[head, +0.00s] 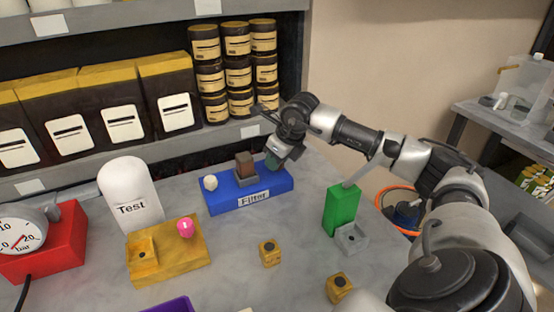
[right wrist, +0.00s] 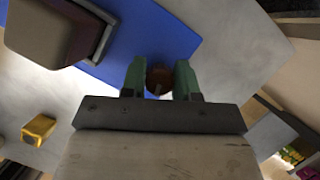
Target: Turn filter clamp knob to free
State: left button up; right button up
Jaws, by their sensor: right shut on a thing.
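The blue filter base (head: 228,200), labelled "Filter", stands on the counter in the head view, with a brown filter block (head: 245,161) in a grey holder on top. A white ball knob (head: 210,182) sits at its left end. My right gripper (head: 274,162) is over the base's right end and hides what it holds there. The knob's turn angle cannot be told. My left gripper is not in view.
A yellow stand (head: 165,261) with a pink ball, a white "Test" cylinder (head: 130,190) and a red gauge block (head: 60,243) stand left. A green block (head: 342,208) and small yellow cubes (head: 270,253) are nearer. Shelves with dark jars (head: 238,75) rise behind.

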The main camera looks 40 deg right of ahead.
jog(key=shift+m+h, duration=0.6)
jog(key=shift+m, duration=0.9)
jog(key=o, duration=0.9)
jog(key=v, duration=1.1)
jog(key=shift+w, duration=0.1)
